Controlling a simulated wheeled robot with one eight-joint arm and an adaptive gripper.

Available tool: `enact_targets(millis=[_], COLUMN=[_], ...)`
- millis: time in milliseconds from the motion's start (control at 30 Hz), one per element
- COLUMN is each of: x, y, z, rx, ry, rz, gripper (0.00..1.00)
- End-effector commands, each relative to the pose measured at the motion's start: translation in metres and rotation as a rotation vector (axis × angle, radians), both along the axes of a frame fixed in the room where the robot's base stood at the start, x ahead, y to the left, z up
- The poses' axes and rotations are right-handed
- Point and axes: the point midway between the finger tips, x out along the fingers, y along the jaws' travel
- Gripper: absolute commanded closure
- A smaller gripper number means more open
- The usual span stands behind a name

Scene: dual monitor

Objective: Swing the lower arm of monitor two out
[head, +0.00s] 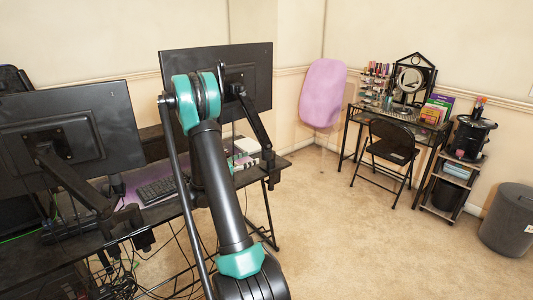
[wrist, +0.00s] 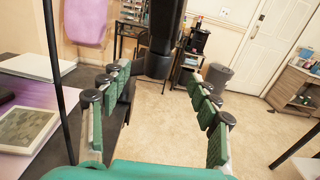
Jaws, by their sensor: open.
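Two black monitors show from behind in the head view: one at the left (head: 70,135) and one at the centre (head: 248,82), partly behind my arm. The left one has a black jointed arm (head: 75,185), and the centre one has a black arm (head: 257,128) slanting down to the right. In the wrist view, my gripper (wrist: 155,76) is open, with green-padded fingers on both sides. A black upright arm piece (wrist: 162,35) with a rounded lower end stands ahead, between the fingertips in the picture; no contact is visible. My gripper is hidden in the head view.
The black desk (head: 105,237) holds a keyboard (head: 157,190), with cables hanging below. In the wrist view, the desk edge lies close at the left. Carpet (head: 330,235) is open to the right. A folding chair (head: 389,150) and vanity table stand farther back, beside a grey bin (head: 508,218).

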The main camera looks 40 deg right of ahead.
Motion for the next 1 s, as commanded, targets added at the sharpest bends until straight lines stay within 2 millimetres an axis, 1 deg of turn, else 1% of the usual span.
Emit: enact_targets(millis=[33, 300, 500, 600, 700, 967, 1000], x=[0.000, 0.004, 0.007, 0.007, 0.008, 0.008, 0.008], y=[-0.012, -0.064, -0.091, -0.099, -0.103, -0.104, -0.104], z=[0.000, 0.000, 0.000, 0.000, 0.000, 0.000, 0.000], rx=[0.000, 0.001, 0.001, 0.001, 0.001, 0.001, 0.001], ry=[0.000, -0.001, -0.001, -0.001, -0.001, -0.001, -0.001], rz=[-0.005, -0.004, -0.001, -0.002, 0.000, 0.001, 0.001], gripper=[0.38, 0.38, 0.38, 0.38, 0.38, 0.38, 0.41])
